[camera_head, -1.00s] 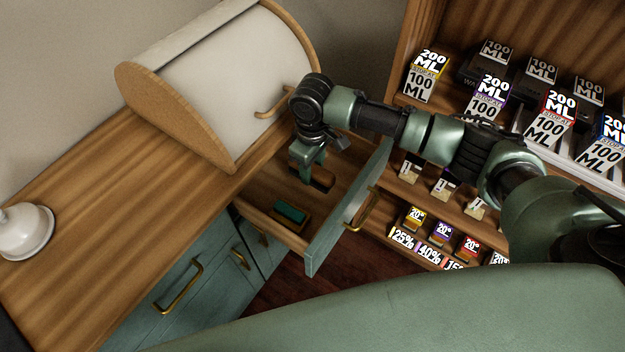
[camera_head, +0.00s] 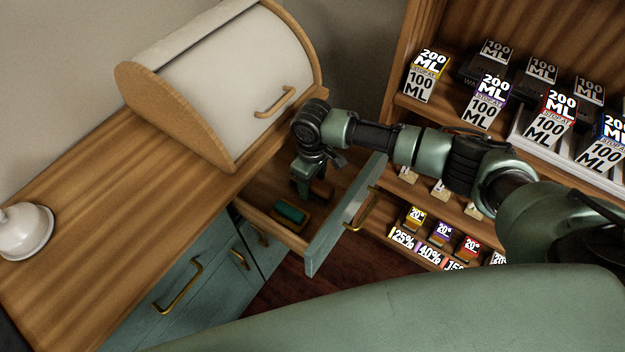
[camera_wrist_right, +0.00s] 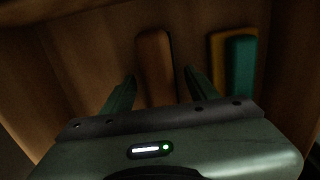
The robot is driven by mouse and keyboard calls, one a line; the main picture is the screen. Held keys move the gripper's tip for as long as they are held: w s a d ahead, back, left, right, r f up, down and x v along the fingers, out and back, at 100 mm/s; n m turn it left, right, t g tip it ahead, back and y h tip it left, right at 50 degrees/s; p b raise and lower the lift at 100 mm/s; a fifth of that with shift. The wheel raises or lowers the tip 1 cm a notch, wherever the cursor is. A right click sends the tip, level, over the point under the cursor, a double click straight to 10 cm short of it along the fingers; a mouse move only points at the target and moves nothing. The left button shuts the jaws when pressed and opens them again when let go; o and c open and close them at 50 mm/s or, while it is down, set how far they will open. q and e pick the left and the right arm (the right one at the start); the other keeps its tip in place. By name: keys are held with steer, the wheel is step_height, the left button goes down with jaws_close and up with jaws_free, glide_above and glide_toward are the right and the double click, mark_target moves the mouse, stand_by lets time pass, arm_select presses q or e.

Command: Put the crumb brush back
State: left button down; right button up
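The open drawer (camera_head: 329,238) under the counter holds two things. One is a brown, wooden-looking block (camera_head: 322,190), which may be the crumb brush; it shows in the right wrist view (camera_wrist_right: 155,58). The other is a teal piece with a yellow-brown part beside it (camera_head: 291,212), to the right in the wrist view (camera_wrist_right: 241,66). I cannot tell bristles on either. My right gripper (camera_head: 305,188) points down into the drawer over the brown block. Its fingers (camera_wrist_right: 160,76) are open on either side of the block, with gaps. My left gripper is not in view.
A bread bin (camera_head: 225,75) with a wooden handle stands on the counter above the drawer. A white bell-like thing (camera_head: 24,230) sits at the counter's left. Shelves of labelled boxes (camera_head: 549,118) stand at the right, close behind my right arm.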

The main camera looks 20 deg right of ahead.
steer(key=shift+r, duration=0.15)
step_height(320, 180, up, 12)
stand_by(0.7)
